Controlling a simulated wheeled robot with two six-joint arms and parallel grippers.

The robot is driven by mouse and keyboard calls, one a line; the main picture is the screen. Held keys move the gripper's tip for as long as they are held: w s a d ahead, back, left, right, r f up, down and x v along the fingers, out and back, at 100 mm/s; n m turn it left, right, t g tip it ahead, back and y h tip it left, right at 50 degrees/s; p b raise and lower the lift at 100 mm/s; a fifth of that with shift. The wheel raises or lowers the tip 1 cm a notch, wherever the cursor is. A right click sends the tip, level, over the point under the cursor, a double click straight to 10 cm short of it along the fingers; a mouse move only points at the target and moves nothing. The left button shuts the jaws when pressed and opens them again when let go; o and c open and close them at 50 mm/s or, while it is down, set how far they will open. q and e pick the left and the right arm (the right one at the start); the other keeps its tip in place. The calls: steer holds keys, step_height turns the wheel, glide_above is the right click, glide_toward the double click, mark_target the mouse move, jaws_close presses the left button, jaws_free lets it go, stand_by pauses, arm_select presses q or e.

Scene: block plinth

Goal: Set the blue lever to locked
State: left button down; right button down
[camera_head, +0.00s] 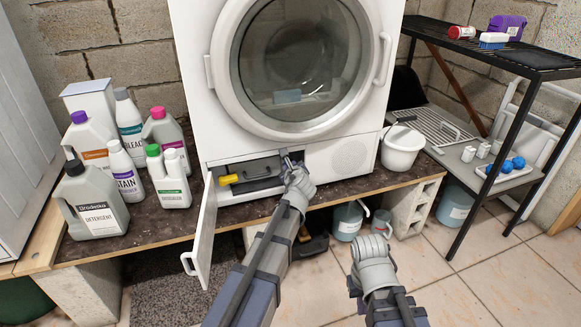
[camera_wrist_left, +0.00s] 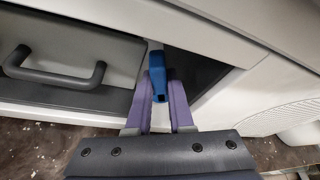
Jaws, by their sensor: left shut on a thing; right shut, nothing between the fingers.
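The blue lever (camera_wrist_left: 165,78) shows in the left wrist view, at the edge of a dark recess in the white washing machine (camera_head: 190,60). My left gripper (camera_head: 287,157) reaches the right end of the machine's low open compartment. In the left wrist view its purple fingers stand on both sides of the lever and are shut on it. In the head view the gripper mostly hides the lever. My right gripper (camera_head: 372,245) is shut and empty, low in front of the plinth and apart from the machine.
The white flap (camera_head: 202,235) hangs open left of the compartment. Inside are a yellow cap (camera_head: 228,180) and a grey handle (camera_wrist_left: 55,77). Several bottles (camera_head: 95,200) crowd the plinth's left side. A white bucket (camera_head: 401,150) stands right of the machine, beside a black shelf rack (camera_head: 490,60).

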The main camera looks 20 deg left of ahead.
arm_select(q)
steer(key=n+b, duration=0.1)
steer(key=n+t+h+b, duration=0.1)
steer(key=f+n+t+b, duration=0.1)
steer(key=n, duration=0.1)
steer(key=shift+s+a, duration=0.3)
steer(key=shift+s, duration=0.05)
steer(key=shift+f+n+t+h+b, duration=0.15)
steer(key=shift+n+t+h+b, duration=0.35)
steer(key=shift+n+b, duration=0.5)
steer(key=shift+a+n+t+b, duration=0.1)
steer(key=shift+n+t+b, duration=0.3)
steer(key=shift+n+b, duration=0.45)
steer(key=shift+n, duration=0.25)
steer(key=c, duration=1.1)
jaws_free()
steer(key=shift+v, duration=3.9)
steer(key=shift+o, duration=0.2)
